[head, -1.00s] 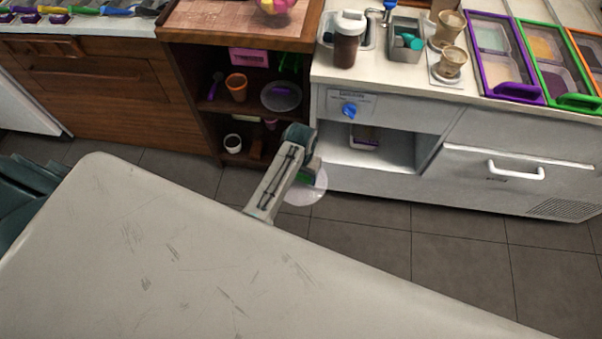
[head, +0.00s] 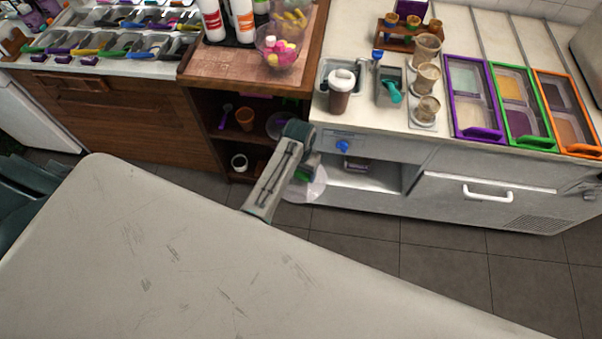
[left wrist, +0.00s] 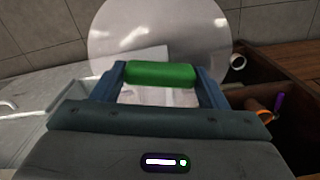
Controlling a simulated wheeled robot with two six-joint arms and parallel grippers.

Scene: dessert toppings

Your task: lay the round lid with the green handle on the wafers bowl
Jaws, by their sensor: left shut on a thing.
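The round lid (head: 312,188) is a clear disc with a green handle (left wrist: 160,74). My left gripper (head: 304,166) is shut on the handle, and holds the lid in the air in front of the dark open shelf and the grey counter. In the left wrist view the lid (left wrist: 150,32) stands out past the blue fingers. A clear bowl with yellow pieces (head: 293,18) stands at the back of the wooden counter; I cannot tell if these are wafers. A clear bowl of pink, white and yellow pieces (head: 279,50) stands in front of it. My right gripper is not in view.
The wooden counter (head: 225,62) also carries several bottles (head: 243,20). To the right, the pale counter holds a brown cup (head: 341,92), a metal container (head: 390,88) and framed topping boxes (head: 465,100). Below, shelves hold an orange cup (head: 244,118). Floor shows beneath the lid.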

